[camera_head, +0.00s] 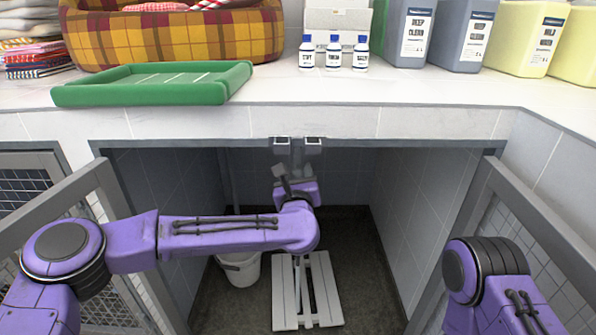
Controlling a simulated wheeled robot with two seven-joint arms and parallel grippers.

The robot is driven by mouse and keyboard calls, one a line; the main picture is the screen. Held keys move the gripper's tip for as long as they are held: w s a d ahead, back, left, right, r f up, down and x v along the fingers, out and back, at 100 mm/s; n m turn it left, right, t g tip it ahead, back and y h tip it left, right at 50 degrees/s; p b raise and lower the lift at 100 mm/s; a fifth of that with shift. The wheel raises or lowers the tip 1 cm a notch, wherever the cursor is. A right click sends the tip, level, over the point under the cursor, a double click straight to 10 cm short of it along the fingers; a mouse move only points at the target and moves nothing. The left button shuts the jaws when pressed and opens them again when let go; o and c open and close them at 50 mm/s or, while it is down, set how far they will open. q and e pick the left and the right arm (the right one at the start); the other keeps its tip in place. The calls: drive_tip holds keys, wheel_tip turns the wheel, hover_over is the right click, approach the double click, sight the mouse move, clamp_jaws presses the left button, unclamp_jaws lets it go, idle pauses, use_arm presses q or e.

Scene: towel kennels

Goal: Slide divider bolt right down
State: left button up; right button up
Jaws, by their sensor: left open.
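Two small square metal fittings sit side by side under the counter's front edge, a left one (282,142) and a right one (313,142). Grey upright parts hang below them, but I cannot make out a bolt handle clearly. My left gripper (281,181) is open, just below the fittings at the middle of the kennel opening, in front of the back wall. Its own purple wrist hides part of what lies behind it. I cannot tell whether it touches anything. My right arm shows at the lower right, its gripper out of view.
Gates stand open at the left (60,205) and right (535,215). A white bucket (240,270) and a pale slatted board (286,300) are on the kennel floor. The counter holds a green tray (155,92), a plaid pet bed (170,42), small bottles (333,55) and large jugs (409,35).

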use_arm(q)
drive_tip(key=shift+w, duration=1.15)
clamp_jaws()
wheel_tip(320, 180, down, 4)
drive_tip(key=b, duration=0.3)
drive_tip(key=shift+r, duration=0.1)
unclamp_jaws()
drive_tip(key=shift+r, duration=0.1)
drive_tip(key=s, duration=1)
drive_tip(key=shift+s, duration=0.35)
